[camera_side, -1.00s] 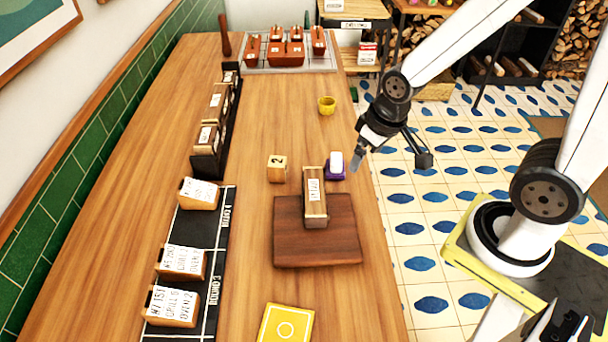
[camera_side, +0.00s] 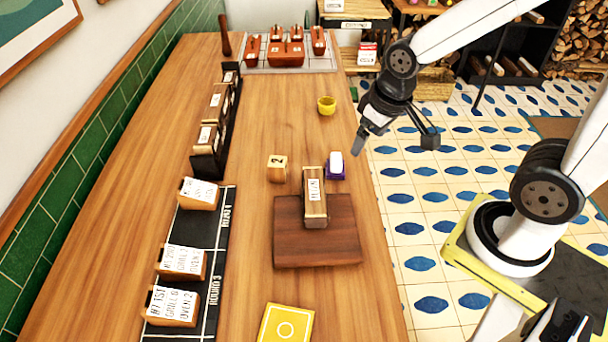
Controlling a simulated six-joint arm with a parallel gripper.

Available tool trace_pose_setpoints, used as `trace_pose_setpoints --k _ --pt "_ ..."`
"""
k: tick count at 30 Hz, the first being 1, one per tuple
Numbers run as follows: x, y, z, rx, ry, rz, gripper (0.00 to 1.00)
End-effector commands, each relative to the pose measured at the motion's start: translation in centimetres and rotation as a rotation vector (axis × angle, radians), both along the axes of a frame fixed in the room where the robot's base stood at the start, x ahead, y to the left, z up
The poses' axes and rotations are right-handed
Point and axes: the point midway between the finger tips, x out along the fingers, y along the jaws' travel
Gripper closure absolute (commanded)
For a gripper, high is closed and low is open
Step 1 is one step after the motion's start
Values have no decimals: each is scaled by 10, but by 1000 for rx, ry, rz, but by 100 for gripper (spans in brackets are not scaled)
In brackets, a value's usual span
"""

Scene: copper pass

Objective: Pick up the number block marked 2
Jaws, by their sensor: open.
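The number block marked 2 (camera_side: 277,169) is a small light-wood cube with a dark 2 on it. It sits on the wooden table, just behind and left of the dark brown board. My gripper (camera_side: 393,143) is open and empty. In the picture it is up and to the right of the block, past the table's right edge and over the tiled floor. It is well apart from the block. Nothing hides the block.
A wooden holder with a label (camera_side: 315,197) stands on the brown board (camera_side: 290,250). A purple item with a white top (camera_side: 335,166) and a yellow cup (camera_side: 326,105) are near the right edge. A black rack (camera_side: 210,160) and labelled blocks on a dark mat (camera_side: 207,232) line the left.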

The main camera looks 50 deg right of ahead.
Motion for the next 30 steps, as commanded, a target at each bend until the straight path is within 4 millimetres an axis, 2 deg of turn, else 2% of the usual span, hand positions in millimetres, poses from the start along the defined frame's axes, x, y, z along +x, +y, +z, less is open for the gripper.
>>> trace_pose_setpoints --k 3,17,23,30 --pt "0 0 10 0 -4 0 0" --pt "9 7 0 -170 125 328 0" --pt "20 11 -4 -307 218 571 0" --pt "50 21 -8 -595 386 1002 0"
